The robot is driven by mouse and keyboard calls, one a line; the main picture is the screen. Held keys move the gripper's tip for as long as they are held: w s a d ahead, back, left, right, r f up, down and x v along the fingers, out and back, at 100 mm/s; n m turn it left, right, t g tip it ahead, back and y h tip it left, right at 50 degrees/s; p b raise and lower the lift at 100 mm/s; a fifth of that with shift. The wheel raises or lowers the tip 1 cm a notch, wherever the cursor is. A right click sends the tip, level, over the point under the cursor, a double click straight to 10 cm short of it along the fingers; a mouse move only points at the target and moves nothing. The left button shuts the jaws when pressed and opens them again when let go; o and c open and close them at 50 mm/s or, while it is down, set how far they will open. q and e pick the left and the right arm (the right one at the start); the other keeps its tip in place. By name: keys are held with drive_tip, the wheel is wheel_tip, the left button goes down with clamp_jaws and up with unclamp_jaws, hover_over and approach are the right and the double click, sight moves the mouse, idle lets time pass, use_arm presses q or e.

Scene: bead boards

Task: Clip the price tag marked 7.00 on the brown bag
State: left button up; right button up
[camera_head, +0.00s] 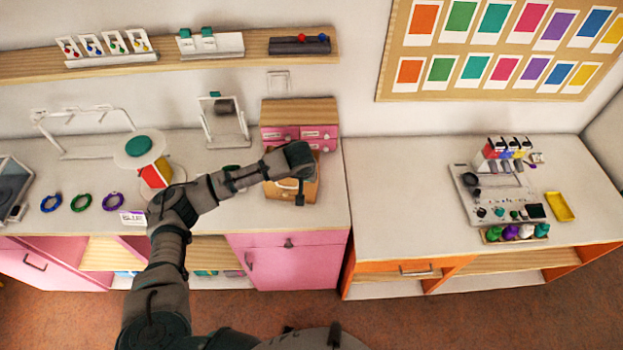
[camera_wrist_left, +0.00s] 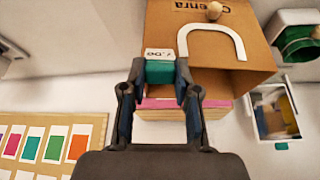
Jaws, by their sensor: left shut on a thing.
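The brown bag (camera_head: 275,188) stands on the left counter in front of a small pink drawer unit, partly hidden by my left arm. In the left wrist view the bag (camera_wrist_left: 215,65) shows dark lettering and a white handle. My left gripper (camera_head: 300,190) is at the bag's right side. In the left wrist view the left gripper (camera_wrist_left: 160,75) is shut on a teal clip (camera_wrist_left: 160,71) with a white price tag (camera_wrist_left: 160,54), at the bag's edge. The tag's print is too small to read surely. I cannot tell whether the clip grips the bag. My right gripper is out of view.
The drawer unit (camera_head: 318,133) is close behind the bag. A white-framed stand (camera_head: 224,122) and a round teal-topped display (camera_head: 139,147) stand to the left. Bead rings (camera_head: 82,202) lie further left. The right counter's (camera_head: 400,190) left part is clear.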

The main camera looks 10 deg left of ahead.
use_arm(q)
drive_tip(key=shift+a+f, duration=0.8)
drive_tip(key=shift+f, duration=0.1)
drive_tip(key=shift+w+a+f, duration=0.2)
drive_tip(key=shift+w+a, duration=0.2)
drive_tip(key=shift+w, duration=0.15)
drive_tip(key=shift+s+a+r, duration=0.1)
drive_tip(key=shift+a+r, duration=0.05)
drive_tip(key=shift+a, duration=0.1)
drive_tip(key=shift+d+p, duration=0.2)
drive_tip(key=shift+p, duration=0.1)
drive_tip(key=o, duration=0.9)
drive_tip(key=shift+a, duration=0.15)
drive_tip(key=shift+o, duration=0.9)
drive_tip(key=shift+a, duration=0.1)
drive_tip(key=o, duration=0.3)
drive_tip(key=shift+o, duration=0.5)
drive_tip(key=shift+d, duration=0.3)
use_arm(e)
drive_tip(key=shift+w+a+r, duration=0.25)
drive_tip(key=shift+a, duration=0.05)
